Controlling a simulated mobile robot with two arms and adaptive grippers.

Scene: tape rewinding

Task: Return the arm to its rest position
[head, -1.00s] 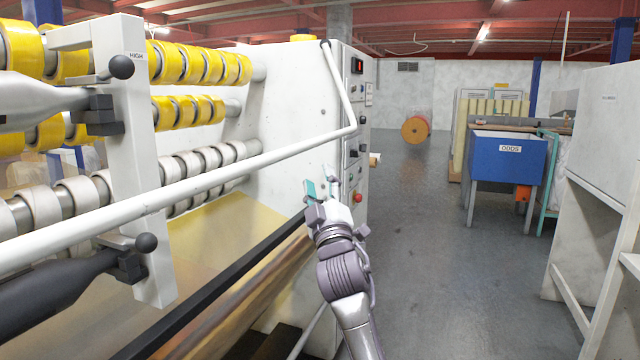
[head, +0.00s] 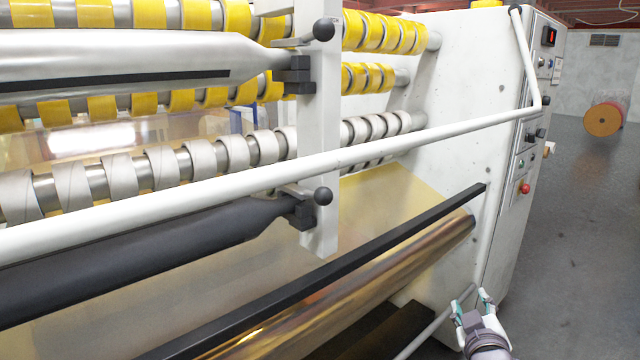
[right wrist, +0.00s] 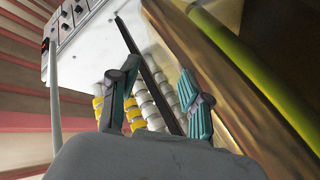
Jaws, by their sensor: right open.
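My right gripper (head: 473,303) is low at the right in the head view, in front of the machine's white end panel. Its two teal-lined fingers stand apart with nothing between them. In the right wrist view the open fingers (right wrist: 158,100) point toward the machine's rollers and a dark bar, and hold nothing. My left gripper is in neither view.
The tape rewinding machine (head: 465,130) fills the left and middle, with yellow tape rolls (head: 385,32), pale cores (head: 375,128) and a white guard bar (head: 400,142). A black bar (head: 330,265) runs beside the film roll. Clear grey floor (head: 580,230) lies at right, with an orange roll (head: 603,119) beyond.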

